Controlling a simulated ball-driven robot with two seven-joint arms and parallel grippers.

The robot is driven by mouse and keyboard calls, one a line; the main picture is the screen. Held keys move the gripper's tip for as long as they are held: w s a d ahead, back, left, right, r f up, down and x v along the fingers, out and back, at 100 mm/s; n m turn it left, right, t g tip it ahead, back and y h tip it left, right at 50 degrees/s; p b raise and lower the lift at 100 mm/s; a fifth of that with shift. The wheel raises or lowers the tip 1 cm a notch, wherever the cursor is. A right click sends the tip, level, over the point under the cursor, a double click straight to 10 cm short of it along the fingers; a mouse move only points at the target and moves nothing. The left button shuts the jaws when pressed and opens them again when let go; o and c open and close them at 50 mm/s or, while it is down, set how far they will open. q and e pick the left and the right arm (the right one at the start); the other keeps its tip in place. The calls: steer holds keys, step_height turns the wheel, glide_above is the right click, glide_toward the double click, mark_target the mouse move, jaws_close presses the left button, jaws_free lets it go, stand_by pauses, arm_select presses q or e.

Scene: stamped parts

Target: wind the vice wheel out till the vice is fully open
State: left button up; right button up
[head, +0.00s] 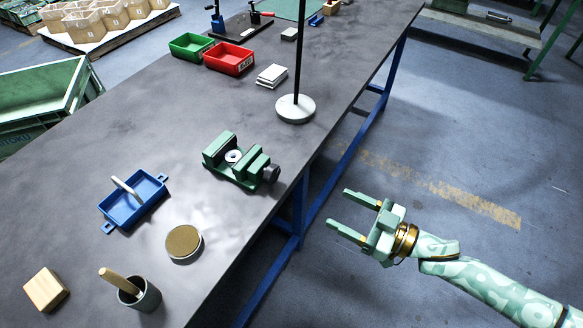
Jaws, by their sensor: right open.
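The green vice (222,149) stands on the dark grey bench top, near the bench's right edge. Its dark wheel (271,174) is on the right end, facing the bench edge. A small round pale part (233,156) shows in the gap between the jaws; I cannot tell if it is gripped. My right gripper (339,209) is open and empty, out past the bench edge over the floor. Its two fingers point left toward the vice and are clear of the wheel. My left gripper is not in view.
A lamp-like stand with a round white base (295,108) and dark pole rises behind the vice. A blue tray (133,201), a round brown-topped disc (184,243), a cup (139,294) and a wooden block (46,290) lie front left. Red (229,58) and green (191,46) bins stand farther back.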

mark_target(275, 177)
steer(key=b+x, duration=0.3)
steer(key=x, duration=1.2)
steer(key=shift+f+b, duration=0.15)
steer(key=shift+b, duration=0.15)
steer(key=shift+w+a, duration=0.4)
steer(key=shift+a, duration=0.15)
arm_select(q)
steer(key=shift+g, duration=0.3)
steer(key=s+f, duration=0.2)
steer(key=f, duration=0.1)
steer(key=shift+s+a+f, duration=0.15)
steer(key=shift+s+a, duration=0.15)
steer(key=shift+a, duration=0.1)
arm_select(e)
steer(key=c, duration=1)
